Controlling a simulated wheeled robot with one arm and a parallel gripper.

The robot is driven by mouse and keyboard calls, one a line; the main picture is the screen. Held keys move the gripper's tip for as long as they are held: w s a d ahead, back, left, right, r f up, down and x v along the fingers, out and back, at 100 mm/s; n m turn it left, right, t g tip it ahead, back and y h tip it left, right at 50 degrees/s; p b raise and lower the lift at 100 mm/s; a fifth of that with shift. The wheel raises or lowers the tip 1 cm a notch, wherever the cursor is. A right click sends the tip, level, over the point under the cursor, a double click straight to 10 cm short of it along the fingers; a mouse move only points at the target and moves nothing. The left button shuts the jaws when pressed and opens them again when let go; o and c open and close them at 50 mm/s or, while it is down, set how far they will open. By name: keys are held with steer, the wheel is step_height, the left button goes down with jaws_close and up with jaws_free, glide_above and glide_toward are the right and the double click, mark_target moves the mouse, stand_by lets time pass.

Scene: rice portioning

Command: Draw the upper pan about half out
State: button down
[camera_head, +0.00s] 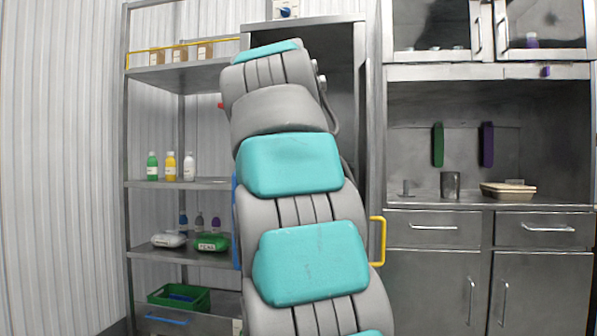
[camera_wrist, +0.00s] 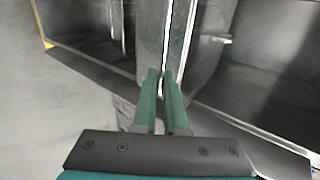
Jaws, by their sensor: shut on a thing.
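My gripper (camera_wrist: 161,82) has two green fingers close together in the wrist view. They are shut on the thin edge of a bright steel piece, the upper pan (camera_wrist: 150,35), which runs up and away from the fingertips. Most of the pan is outside that close view, so how far out it is cannot be told. In the head view my grey and teal arm rises in front of a tall steel frame (camera_head: 374,130) and hides my gripper and the pan.
Open steel shelves (camera_head: 190,183) with bottles and a green bin (camera_head: 180,296) stand left of my arm. A steel counter (camera_head: 425,202) at right holds a metal cup (camera_head: 450,185) and a stacked tray (camera_head: 508,192). A yellow handle (camera_head: 382,241) sticks out beside my arm.

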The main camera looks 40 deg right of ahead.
steer(key=shift+s+a, duration=0.1)
steer(key=c, duration=0.9)
jaws_free()
steer(key=shift+r, duration=0.1)
steer(key=p+v, duration=0.1)
steer(key=v, duration=0.6)
steer(key=shift+s+a+r, duration=0.1)
steer(key=shift+s+a, duration=0.15)
